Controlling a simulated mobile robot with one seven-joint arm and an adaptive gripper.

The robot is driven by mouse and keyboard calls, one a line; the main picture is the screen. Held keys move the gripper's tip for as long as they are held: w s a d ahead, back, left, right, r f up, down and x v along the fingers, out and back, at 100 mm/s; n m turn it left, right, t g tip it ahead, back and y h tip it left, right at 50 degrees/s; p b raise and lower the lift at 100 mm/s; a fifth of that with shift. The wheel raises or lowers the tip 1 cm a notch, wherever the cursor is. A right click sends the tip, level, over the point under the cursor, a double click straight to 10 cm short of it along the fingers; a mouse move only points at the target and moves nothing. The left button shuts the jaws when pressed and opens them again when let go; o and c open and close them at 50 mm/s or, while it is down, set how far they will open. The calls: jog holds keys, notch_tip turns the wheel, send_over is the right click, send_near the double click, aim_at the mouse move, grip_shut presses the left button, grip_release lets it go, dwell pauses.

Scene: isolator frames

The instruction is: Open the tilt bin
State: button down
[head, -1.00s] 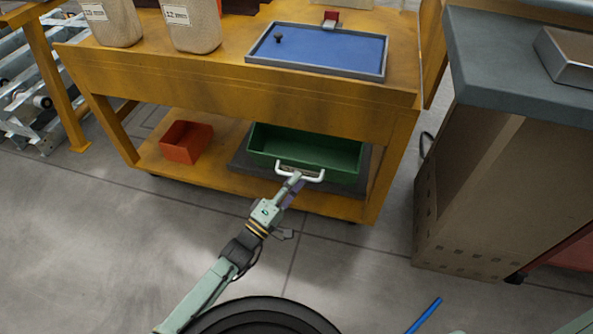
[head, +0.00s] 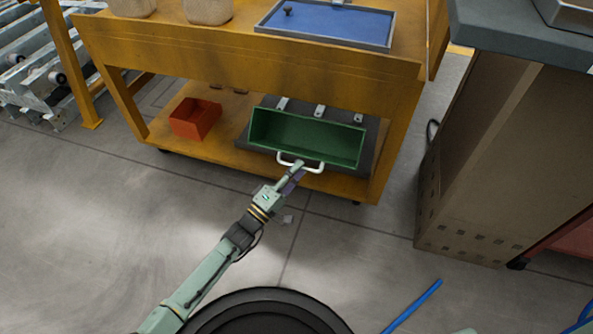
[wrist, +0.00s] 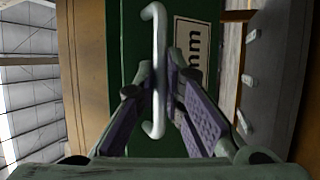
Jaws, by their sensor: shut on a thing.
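The green tilt bin (head: 305,140) sits on the lower shelf of the yellow cart, its open top facing up and toward me, the inside visible and empty. A white bar handle (head: 314,168) is on its front; in the wrist view the handle (wrist: 158,30) crosses between my fingers. My gripper (head: 296,170) is shut on the handle, with a finger on either side of it. The wrist view also shows the bin's green front (wrist: 105,60) and a label (wrist: 191,60) partly hidden by a finger.
The yellow cart (head: 250,78) has a blue-lined tray (head: 330,22) on top. A red bin (head: 195,118) stands left on the lower shelf. A dark plate (head: 370,150) lies around the green bin. A grey-topped cabinet (head: 490,150) stands right. A blue rod (head: 412,305) lies on the floor.

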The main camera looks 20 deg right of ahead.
jog(key=shift+w+d+f, duration=0.15)
jog(key=shift+d+f, duration=0.05)
jog(key=shift+f, duration=0.35)
jog(key=c, duration=1.8)
grip_release()
jog(key=shift+d, duration=0.1)
jog(key=shift+c, duration=0.2)
jog(key=shift+o, duration=0.8)
jog(key=shift+r, duration=0.1)
jog(key=shift+a, duration=0.2)
jog(key=v, duration=1.2)
jog(key=shift+r, duration=0.2)
